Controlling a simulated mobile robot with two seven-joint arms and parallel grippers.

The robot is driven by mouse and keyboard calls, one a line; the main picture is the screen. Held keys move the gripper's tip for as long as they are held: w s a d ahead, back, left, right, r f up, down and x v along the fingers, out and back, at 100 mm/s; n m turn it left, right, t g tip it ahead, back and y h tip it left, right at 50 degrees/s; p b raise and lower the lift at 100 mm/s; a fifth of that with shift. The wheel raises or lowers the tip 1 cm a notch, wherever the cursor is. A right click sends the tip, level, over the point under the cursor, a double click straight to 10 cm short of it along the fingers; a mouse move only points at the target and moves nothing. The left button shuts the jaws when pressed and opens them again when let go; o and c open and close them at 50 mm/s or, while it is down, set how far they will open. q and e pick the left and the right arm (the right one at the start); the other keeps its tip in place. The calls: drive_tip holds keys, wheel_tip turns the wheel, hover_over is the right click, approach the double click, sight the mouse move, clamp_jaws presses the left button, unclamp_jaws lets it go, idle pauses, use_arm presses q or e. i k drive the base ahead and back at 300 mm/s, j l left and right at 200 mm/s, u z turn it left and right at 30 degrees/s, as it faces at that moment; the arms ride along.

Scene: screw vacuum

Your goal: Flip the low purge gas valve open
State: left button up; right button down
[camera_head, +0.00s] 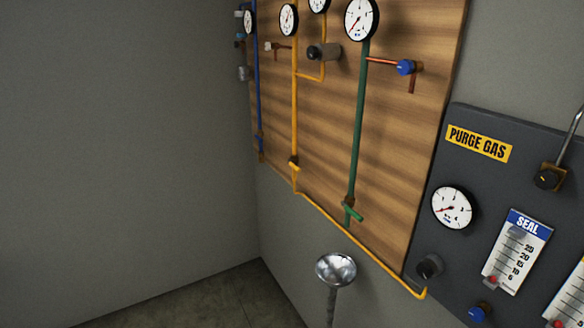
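A dark panel labelled PURGE GAS (479,143) is on the wall at the right. It carries a round gauge (453,208), a black knob (430,266), a blue knob (479,312) and a brass fitting with a black knob (549,178). On the wooden board to its left, a green pipe (357,125) ends low in a valve with a green handle (352,212). A yellow pipe (294,100) has a low valve with a yellow handle (294,163). No label marks which valve is the low purge gas valve. Neither of my grippers is in view.
A shiny metal bowl (336,268) on a thin post stands in front of the wall. A yellow pipe (365,249) runs along the board's lower edge. A SEAL flow meter (516,255) is on the panel. Grey wall and floor at left are clear.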

sight(298, 170)
drive_tip(key=i+j, duration=0.25)
drive_tip(key=i, duration=0.15)
drive_tip(key=i+j+u, duration=0.1)
drive_tip(key=i+j, duration=0.2)
drive_tip(key=i+j+u, duration=0.1)
drive_tip(key=i, duration=0.35)
drive_tip(key=i+j, duration=0.3)
drive_tip(key=i+j+u, duration=0.05)
drive_tip(key=i, duration=0.05)
